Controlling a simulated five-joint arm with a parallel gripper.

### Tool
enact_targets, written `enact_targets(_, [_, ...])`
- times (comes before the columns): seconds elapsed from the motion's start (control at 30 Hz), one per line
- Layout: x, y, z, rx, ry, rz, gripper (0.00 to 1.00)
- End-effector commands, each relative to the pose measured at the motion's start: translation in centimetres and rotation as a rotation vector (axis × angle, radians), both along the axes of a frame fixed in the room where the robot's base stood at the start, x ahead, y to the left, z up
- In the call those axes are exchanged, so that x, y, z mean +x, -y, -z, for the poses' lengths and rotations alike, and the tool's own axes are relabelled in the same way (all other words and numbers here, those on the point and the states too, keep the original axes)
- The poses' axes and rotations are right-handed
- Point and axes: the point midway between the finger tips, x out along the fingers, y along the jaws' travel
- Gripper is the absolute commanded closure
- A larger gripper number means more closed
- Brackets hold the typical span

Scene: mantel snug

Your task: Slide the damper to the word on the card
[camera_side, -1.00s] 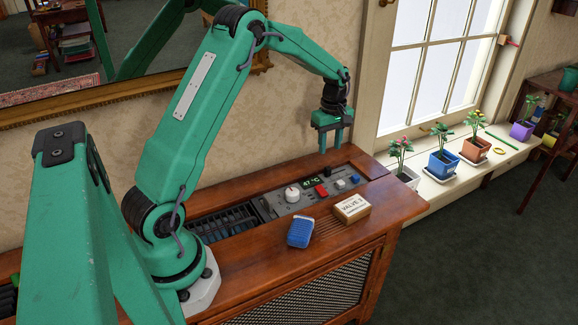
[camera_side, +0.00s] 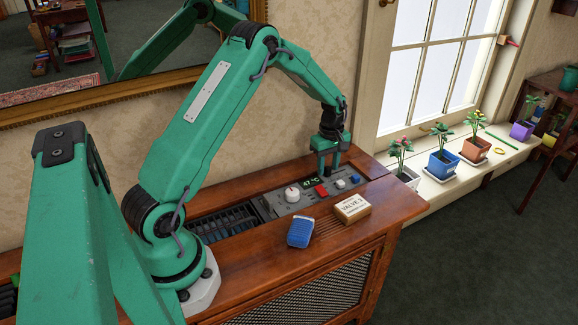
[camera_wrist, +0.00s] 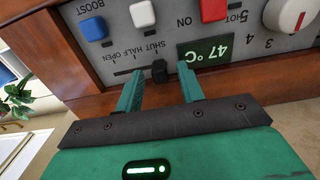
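The control panel (camera_side: 309,190) is grey and set in the wooden cabinet top. In the wrist view, upside down, its damper slider has a black knob (camera_wrist: 159,71) at the end of the slot by SHUT; HALF and OPEN lie to the left. My gripper (camera_wrist: 160,74) is open, with one finger on each side of the knob and a gap to each; whether the tips reach its depth is unclear. In the side view my gripper (camera_side: 328,174) is low over the panel's back edge and hides the slider. The card (camera_side: 352,208) reads VALVE 3; its smaller line is illegible.
A white dial (camera_side: 292,193), red switch (camera_side: 321,190) and blue BOOST button (camera_wrist: 93,28) are on the panel. A display (camera_wrist: 206,50) shows 47 °C. A blue sponge-like block (camera_side: 300,232) lies in front of it. Potted plants stand on the sill to the right.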

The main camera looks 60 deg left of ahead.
Motion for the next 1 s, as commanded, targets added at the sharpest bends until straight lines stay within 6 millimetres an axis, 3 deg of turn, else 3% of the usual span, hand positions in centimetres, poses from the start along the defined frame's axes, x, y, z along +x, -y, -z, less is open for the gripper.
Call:
enact_targets(0.13, [0.0,0.0,0.0,0.000,0.000,0.000,0.62])
enact_targets(0.33, [0.0,0.0,0.0,0.000,0.000,0.000,0.99])
enact_targets(0.63, [0.3,0.0,0.0,0.000,0.000,0.000,1.00])
enact_targets(1.0, [2.9,0.0,0.0,0.000,0.001,0.000,1.00])
